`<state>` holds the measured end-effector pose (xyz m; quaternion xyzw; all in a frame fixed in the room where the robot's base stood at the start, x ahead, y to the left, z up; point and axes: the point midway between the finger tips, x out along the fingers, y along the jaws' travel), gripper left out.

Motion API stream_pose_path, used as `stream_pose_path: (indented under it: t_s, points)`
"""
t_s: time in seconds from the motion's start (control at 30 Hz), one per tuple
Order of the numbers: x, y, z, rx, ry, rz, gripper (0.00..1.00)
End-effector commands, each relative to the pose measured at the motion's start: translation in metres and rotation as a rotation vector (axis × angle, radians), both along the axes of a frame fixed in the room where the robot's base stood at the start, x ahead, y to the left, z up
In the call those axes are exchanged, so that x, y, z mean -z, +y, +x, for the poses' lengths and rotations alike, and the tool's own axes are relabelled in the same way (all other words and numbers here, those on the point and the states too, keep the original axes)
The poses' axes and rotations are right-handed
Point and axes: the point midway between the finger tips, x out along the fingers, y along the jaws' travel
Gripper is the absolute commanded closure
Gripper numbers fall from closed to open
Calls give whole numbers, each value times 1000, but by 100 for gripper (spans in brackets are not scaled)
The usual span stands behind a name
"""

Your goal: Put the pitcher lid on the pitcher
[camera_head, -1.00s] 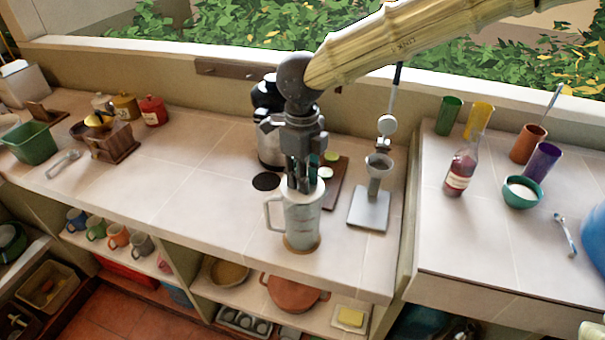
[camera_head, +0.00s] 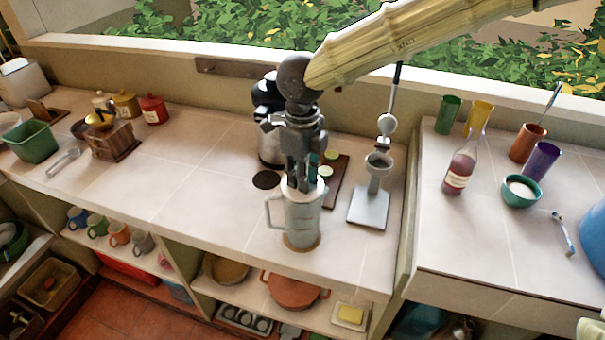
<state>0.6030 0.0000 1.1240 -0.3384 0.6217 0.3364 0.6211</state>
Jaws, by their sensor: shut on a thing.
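The pitcher (camera_head: 303,222) is pale grey with a handle on its left. It stands upright on a round brown mat near the counter's front edge. My gripper (camera_head: 302,184) points down right at the pitcher's top, with its fingers shut. The pitcher lid (camera_head: 318,184) shows as a whitish piece at the fingertips, mostly hidden by the fingers. It is at the pitcher's mouth; I cannot tell whether it sits fully on the rim.
A black disc (camera_head: 266,180) lies left of the pitcher. A dark coffee machine (camera_head: 268,145) stands behind. A cutting board (camera_head: 335,190) with green slices and a grey stand (camera_head: 368,207) are to the right. The counter further left (camera_head: 190,180) is clear.

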Motion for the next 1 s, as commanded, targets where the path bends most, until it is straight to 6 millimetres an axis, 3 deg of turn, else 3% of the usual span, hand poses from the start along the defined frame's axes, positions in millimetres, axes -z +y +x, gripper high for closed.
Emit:
stream_pose_path:
  t_s: [0.93,0.97,1.0]
  points:
    - [8,0,1,0,0,0,97]
    - [8,0,1,0,0,0,75]
    - [8,0,1,0,0,0,68]
